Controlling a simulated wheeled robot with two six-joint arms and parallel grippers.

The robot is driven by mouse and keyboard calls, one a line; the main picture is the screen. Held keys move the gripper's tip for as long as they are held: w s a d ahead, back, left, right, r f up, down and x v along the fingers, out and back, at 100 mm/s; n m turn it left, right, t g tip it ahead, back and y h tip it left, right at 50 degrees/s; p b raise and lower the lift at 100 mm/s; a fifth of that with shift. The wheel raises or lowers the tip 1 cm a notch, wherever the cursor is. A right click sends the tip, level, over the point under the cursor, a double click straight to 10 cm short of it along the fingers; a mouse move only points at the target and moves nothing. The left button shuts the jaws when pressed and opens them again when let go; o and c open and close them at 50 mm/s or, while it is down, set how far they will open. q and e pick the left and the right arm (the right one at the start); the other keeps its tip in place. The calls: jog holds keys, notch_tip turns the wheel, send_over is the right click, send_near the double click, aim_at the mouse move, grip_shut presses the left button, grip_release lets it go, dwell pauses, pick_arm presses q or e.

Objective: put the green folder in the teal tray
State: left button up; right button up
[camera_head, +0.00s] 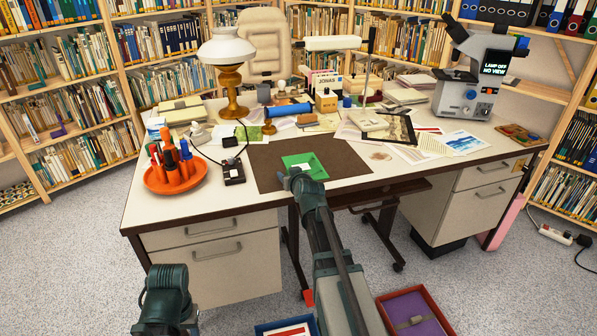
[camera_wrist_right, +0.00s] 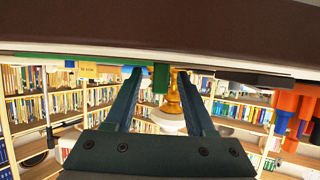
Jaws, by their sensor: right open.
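The green folder (camera_head: 308,163), with a pale label, lies flat on the brown desk mat (camera_head: 345,163) near the desk's front. My right gripper (camera_head: 294,174) is at the folder's near edge. In the right wrist view, the gripper (camera_wrist_right: 160,85) is open, with a green piece (camera_wrist_right: 160,76), seemingly the folder's edge, between its fingers; I cannot tell whether they touch it. My left arm's end (camera_head: 165,295) is low at the left, and its jaws cannot be made out. No clearly teal tray shows; a blue-rimmed tray (camera_head: 262,329) is cut off at the bottom.
A red tray (camera_head: 383,306) with a purple item sits at the bottom right. On the desk, an orange dish (camera_head: 150,184) of markers and a small dark box (camera_head: 233,172) stand left of the mat. A lamp (camera_head: 229,75) and a microscope (camera_head: 468,85) stand farther back.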

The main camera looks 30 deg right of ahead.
grip_shut()
pick_arm(q)
jog(key=shift+r, duration=0.1)
pick_arm(e)
jog(key=shift+r, duration=0.15)
dwell(0.4)
